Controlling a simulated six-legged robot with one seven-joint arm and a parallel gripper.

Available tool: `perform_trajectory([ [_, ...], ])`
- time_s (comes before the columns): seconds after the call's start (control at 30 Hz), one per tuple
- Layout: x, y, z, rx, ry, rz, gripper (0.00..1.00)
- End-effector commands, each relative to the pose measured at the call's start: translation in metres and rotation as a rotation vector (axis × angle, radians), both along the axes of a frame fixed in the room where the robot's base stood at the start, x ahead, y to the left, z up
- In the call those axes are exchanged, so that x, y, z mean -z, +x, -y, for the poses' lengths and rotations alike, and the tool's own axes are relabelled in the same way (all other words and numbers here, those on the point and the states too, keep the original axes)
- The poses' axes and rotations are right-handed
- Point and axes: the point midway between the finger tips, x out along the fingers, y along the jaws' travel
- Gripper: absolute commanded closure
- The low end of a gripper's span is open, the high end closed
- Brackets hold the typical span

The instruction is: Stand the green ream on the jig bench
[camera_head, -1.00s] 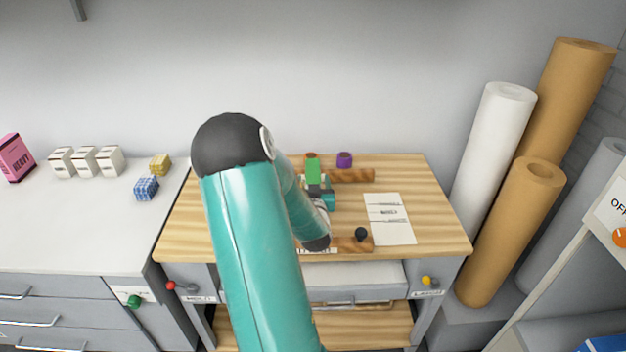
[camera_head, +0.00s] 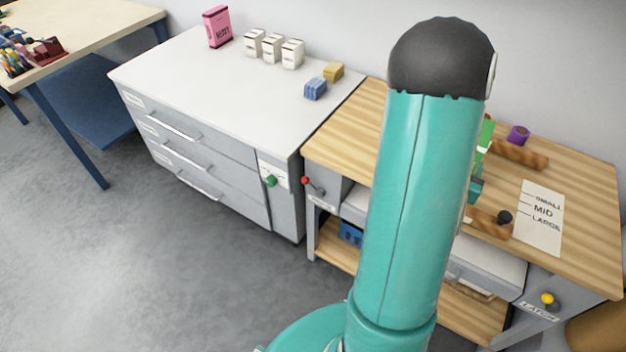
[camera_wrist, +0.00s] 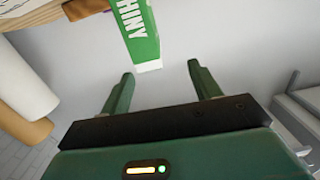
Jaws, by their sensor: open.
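The green ream (camera_wrist: 138,35) shows in the wrist view as a green and white block with white lettering, its near end just beyond my fingertips. My gripper (camera_wrist: 163,75) is open and empty, its two fingers apart from the ream. In the head view a narrow green strip of the ream (camera_head: 486,133) shows at the right edge of my arm, over the wood-topped jig bench (camera_head: 585,185). My arm hides most of it there, so I cannot see its base or whether it rests on the bench.
Two brown wooden bars, a purple roll (camera_head: 518,135) and a black knob (camera_head: 504,217) are on the bench. A size card (camera_head: 541,218) lies at its right. A white-topped cabinet (camera_head: 215,85) with small boxes adjoins at left. The floor at left is clear.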

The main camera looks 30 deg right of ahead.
Motion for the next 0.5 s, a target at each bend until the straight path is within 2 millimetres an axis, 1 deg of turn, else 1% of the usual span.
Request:
perform_trajectory([
  [0.03,-0.007,0.018,-0.007,-0.026,0.033,0.005,0.37],
  [0.07,-0.009,0.029,-0.013,-0.042,0.059,0.002,0.37],
  [0.1,-0.013,0.045,-0.022,-0.067,0.1,-0.004,0.37],
  [0.17,-0.019,0.07,-0.041,-0.114,0.165,-0.021,0.37],
  [0.2,-0.024,0.085,-0.055,-0.148,0.208,-0.036,0.37],
  [0.27,-0.032,0.107,-0.079,-0.204,0.269,-0.063,0.37],
  [0.3,-0.037,0.12,-0.097,-0.243,0.308,-0.086,0.37],
  [0.37,-0.046,0.136,-0.126,-0.305,0.361,-0.126,0.37],
  [0.4,-0.053,0.145,-0.146,-0.348,0.394,-0.154,0.37],
  [0.47,-0.062,0.156,-0.178,-0.414,0.437,-0.204,0.37],
  [0.5,-0.07,0.161,-0.2,-0.46,0.462,-0.238,0.37],
])
